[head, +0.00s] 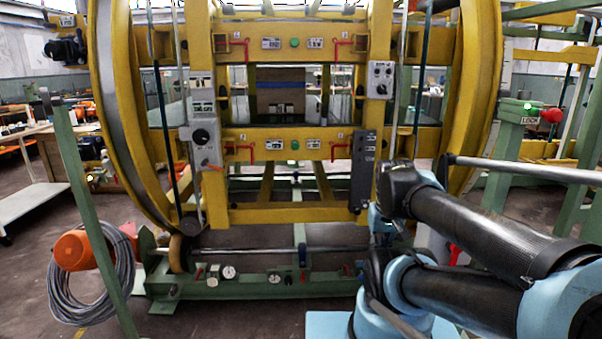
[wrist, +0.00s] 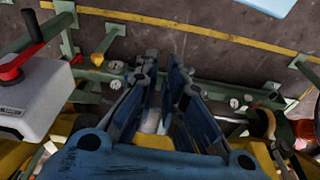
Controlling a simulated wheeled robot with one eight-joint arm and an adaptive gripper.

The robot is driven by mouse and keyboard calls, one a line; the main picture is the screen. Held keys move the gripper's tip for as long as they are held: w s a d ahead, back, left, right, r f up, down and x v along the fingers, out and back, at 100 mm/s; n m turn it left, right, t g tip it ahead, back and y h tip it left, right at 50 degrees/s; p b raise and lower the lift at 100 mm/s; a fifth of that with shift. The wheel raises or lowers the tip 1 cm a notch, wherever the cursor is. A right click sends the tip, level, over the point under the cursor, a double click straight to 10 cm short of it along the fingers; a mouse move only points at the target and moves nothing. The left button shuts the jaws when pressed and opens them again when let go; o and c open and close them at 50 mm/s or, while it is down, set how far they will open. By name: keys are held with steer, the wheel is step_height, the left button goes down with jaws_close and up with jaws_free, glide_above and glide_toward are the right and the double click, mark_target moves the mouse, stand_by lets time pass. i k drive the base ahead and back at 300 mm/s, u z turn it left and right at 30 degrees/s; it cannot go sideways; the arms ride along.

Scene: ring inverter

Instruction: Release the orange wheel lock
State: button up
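At the right in the head view, a green post carries a plate marked LOCK (head: 530,120). A red-orange knob (head: 551,115) sticks out beside it, and a small green light glows above the plate. I cannot tell for sure whether this is the wheel lock. A tan-orange roller wheel (head: 178,253) stands at the lower left, against the yellow ring. My gripper (wrist: 163,68) shows in the wrist view with blue fingers apart and a narrow, empty gap between them. It points down over the green base rail. In the head view my arm hides most of it.
The large yellow ring frame (head: 480,90) fills the middle. The green base rail (head: 240,287) carries several gauges. An orange motor (head: 75,250) with coiled grey cable lies at the left. A grey box (wrist: 30,105) with a red lever is left of my gripper.

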mark_target(204, 162)
steer(key=z, duration=0.25)
steer(key=i, duration=0.4)
steer(key=u, duration=1.05)
